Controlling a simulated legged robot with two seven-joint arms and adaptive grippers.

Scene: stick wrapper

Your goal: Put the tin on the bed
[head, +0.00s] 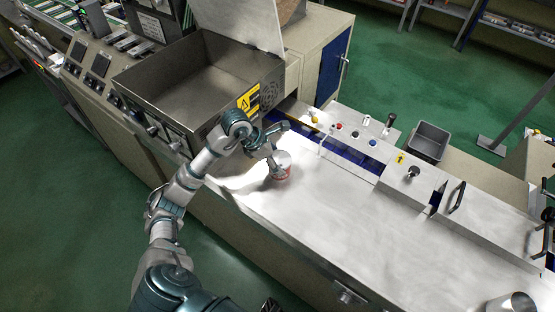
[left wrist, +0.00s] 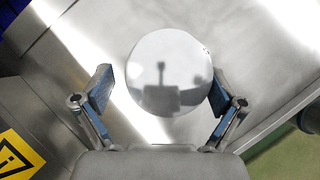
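The tin (head: 284,170), a short can with a red and white side, stands upright on the pale metal bed (head: 330,225) of the machine, near its left end. In the left wrist view, its round shiny lid (left wrist: 168,72) faces the camera. My left gripper (head: 270,160) is over the tin, with its fingers (left wrist: 160,92) spread on either side. A gap shows at the left finger; the right finger appears at or very near the lid's edge, and contact is unclear. My right gripper is not in view.
A steel hopper box (head: 205,85) with a yellow warning label stands behind my left arm. Knobs and levers (head: 350,133) line the bed's far side, beside a grey bin (head: 430,141). A metallic cylinder (head: 511,303) stands at the lower right. The bed's middle is clear.

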